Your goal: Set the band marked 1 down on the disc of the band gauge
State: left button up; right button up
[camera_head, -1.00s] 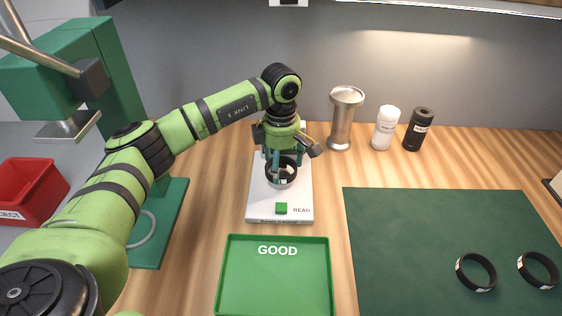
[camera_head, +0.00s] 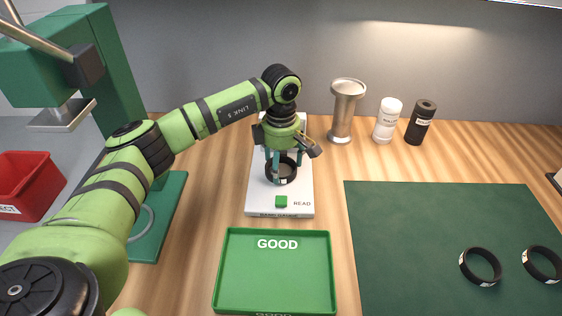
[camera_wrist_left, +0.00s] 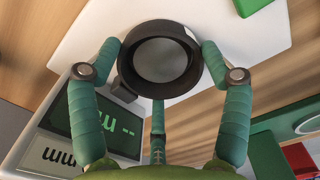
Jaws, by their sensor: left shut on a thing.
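My left gripper (camera_head: 281,166) is shut on a black band (camera_head: 291,172) with a small white label; its number is not readable. The band is over the white band gauge (camera_head: 257,197), which has a green button and the word READ in front. In the left wrist view the fingers hold the band (camera_wrist_left: 128,72) from its outside, with a grey round surface, likely the gauge's disc (camera_wrist_left: 160,60), seen through it. I cannot tell whether the band touches the disc. The gauge's display (camera_wrist_left: 112,138) shows dashes and mm. My right gripper is not in view.
A green GOOD tray (camera_head: 275,280) lies in front of the gauge. A dark green mat (camera_head: 420,230) at right bears two black bands (camera_head: 480,267) (camera_head: 541,264). A metal stand (camera_head: 343,110) and two bottles (camera_head: 387,120) (camera_head: 420,122) stand behind. A green press and a red bin (camera_head: 28,185) are left.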

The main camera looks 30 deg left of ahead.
pick_arm(q)
jog(key=shift+f, duration=0.1)
jog(key=o, duration=1.1)
jog(key=shift+c, duration=0.2)
notch_tip(320, 180, up, 12)
